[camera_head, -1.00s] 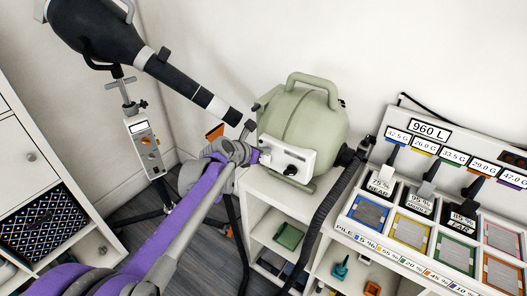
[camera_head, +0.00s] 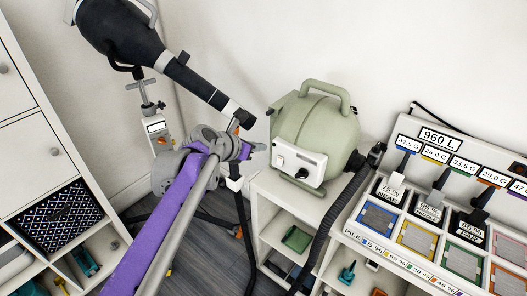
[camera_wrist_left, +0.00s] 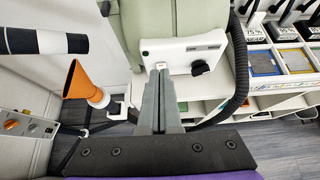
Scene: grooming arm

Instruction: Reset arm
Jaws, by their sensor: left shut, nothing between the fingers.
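My left gripper (camera_head: 262,147) is shut and empty, pointing right toward the green canister machine (camera_head: 312,125). A gap shows between its tip and the white control panel (camera_head: 298,166) on the machine's front. My right gripper is not in view.
An orange funnel (camera_wrist_left: 82,82) shows at left in the wrist view. A black hose (camera_head: 335,210) runs down from the machine. White shelving (camera_head: 285,205) stands below, with a labelled sample rack (camera_head: 440,165) at right.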

